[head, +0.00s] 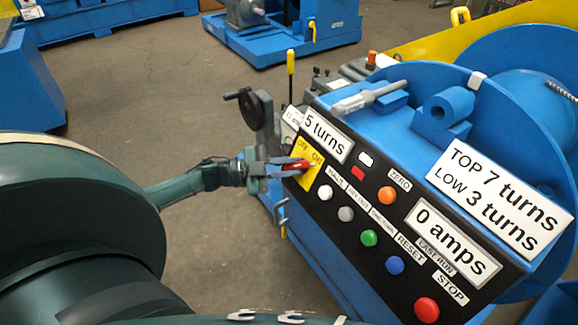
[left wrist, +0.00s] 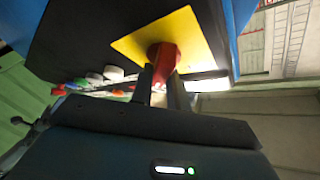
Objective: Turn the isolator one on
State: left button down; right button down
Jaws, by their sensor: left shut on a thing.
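The isolator's red handle (head: 298,166) sits on a yellow plate (head: 309,178) at the left end of the black control panel. The plate bears the words OFF and ON along its upper edge. My left gripper (head: 284,169) reaches in from the left and is shut on the red handle. In the left wrist view the red handle (left wrist: 164,58) stands out from the yellow plate (left wrist: 198,35), between the two fingers of my left gripper (left wrist: 163,84). The fingers partly cover the handle, so its exact setting is hard to read. My right gripper is not in view.
The panel (head: 395,245) also carries several coloured buttons, including a red STOP button (head: 427,309), and signs reading 5 turns (head: 327,136) and 0 amps (head: 453,240). A black handwheel (head: 238,94) stands behind my left gripper. Open floor (head: 130,90) lies behind my arm.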

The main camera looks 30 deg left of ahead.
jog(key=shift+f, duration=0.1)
pick_arm(q)
jog(key=c, duration=1.4)
grip_release()
jog(key=shift+o, duration=0.2)
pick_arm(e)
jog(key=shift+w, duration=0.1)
pick_arm(q)
jog(key=shift+s+a, duration=0.1)
jog(key=v, duration=1.3)
jog(key=shift+p, duration=0.3)
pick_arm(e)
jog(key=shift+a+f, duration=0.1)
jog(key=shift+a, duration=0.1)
